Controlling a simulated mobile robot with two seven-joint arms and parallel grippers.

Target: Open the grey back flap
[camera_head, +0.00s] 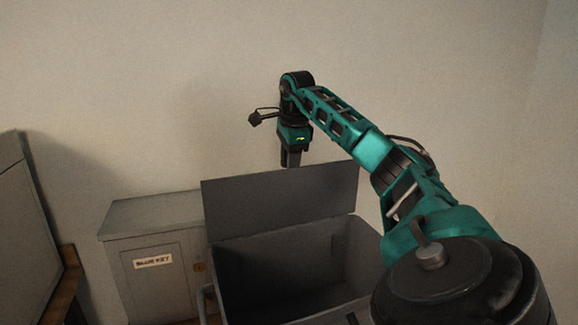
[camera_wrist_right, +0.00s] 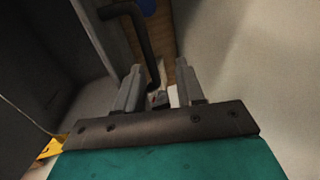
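The grey back flap (camera_head: 275,203) stands upright along the back edge of the open grey bin (camera_head: 290,245) in the head view. My right gripper (camera_head: 291,163) points down at the flap's top edge, near its middle. Its lowest part seems hidden behind the flap, and I cannot tell whether it touches. In the right wrist view the two fingers of my right gripper (camera_wrist_right: 158,72) are apart, with no object clearly held between them. My left gripper is not in view.
A grey cabinet (camera_head: 150,225) with a labelled door stands left of the bin. A bare wall rises behind. A dark bent bar (camera_wrist_right: 145,40) and wooden floor show past the fingers in the right wrist view. A grey panel (camera_head: 25,220) stands at the far left.

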